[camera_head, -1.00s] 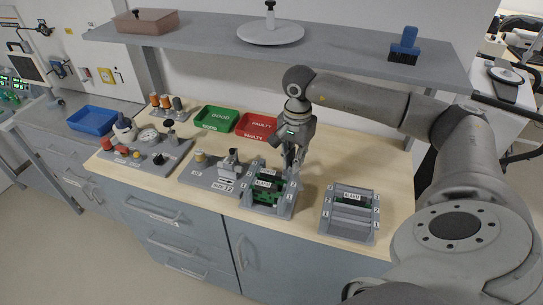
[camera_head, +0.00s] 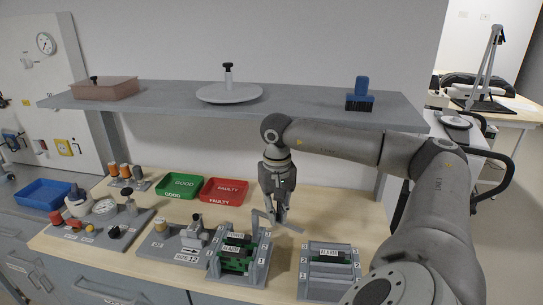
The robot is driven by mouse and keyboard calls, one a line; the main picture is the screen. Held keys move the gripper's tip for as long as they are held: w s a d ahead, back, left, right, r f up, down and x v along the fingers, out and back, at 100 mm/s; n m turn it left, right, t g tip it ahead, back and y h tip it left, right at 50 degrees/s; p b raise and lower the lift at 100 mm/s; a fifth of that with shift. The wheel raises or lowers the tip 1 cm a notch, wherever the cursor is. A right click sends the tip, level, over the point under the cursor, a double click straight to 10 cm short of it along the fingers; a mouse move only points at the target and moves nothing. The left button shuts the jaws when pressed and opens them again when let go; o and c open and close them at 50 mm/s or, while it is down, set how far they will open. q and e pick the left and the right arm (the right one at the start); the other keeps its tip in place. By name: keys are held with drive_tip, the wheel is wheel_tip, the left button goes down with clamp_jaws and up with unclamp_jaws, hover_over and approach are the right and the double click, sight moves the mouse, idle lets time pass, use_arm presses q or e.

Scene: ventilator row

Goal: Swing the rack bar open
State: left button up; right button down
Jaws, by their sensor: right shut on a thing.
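The rack (camera_head: 222,270) holding green boards labelled POWER and ALARM stands on the wooden bench, left of a second rack. My right gripper (camera_head: 279,218) points down just behind and right of this rack's right post. The boards (camera_head: 238,253) show from above. My left gripper is not in view.
The second rack (camera_head: 315,285) with an ALARM board stands at the right. Green (camera_head: 180,198) and red (camera_head: 222,200) trays lie behind. Bench fixtures (camera_head: 103,228) stand left. Bare bench lies right of my gripper.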

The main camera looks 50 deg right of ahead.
sight(278, 214)
drive_tip(key=shift+d, duration=0.1)
idle(0.4)
drive_tip(key=c, duration=1.4)
unclamp_jaws()
drive_tip(key=shift+s, duration=0.1)
drive_tip(key=shift+r, duration=3.75)
